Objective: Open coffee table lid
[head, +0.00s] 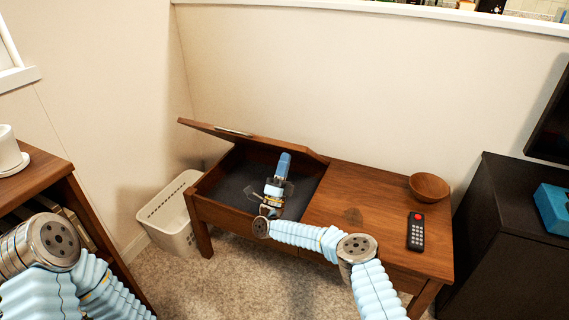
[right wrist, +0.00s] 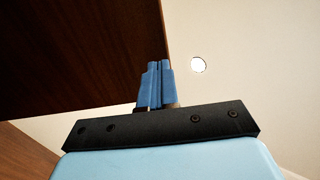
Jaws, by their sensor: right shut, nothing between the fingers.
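The wooden coffee table (head: 385,205) stands against the wall. The lid (head: 205,128) over its left half is raised, seen almost edge-on above the back of the compartment. The open compartment (head: 232,188) has a dark lining. My right gripper (head: 283,160) is over the compartment, pointing up toward the raised lid, shut and empty. In the right wrist view, its blue fingertips (right wrist: 158,68) are together beside the edge of a dark wooden panel (right wrist: 75,45), which looks like the lid. I cannot tell whether they touch it. My left arm shows at lower left; its gripper is out of view.
A wooden bowl (head: 429,187) and a black remote (head: 416,231) lie on the table's right half. A white basket (head: 166,221) stands at the table's left. A wooden shelf (head: 35,175) is at left and a black cabinet (head: 510,215) at right. Carpet lies in front.

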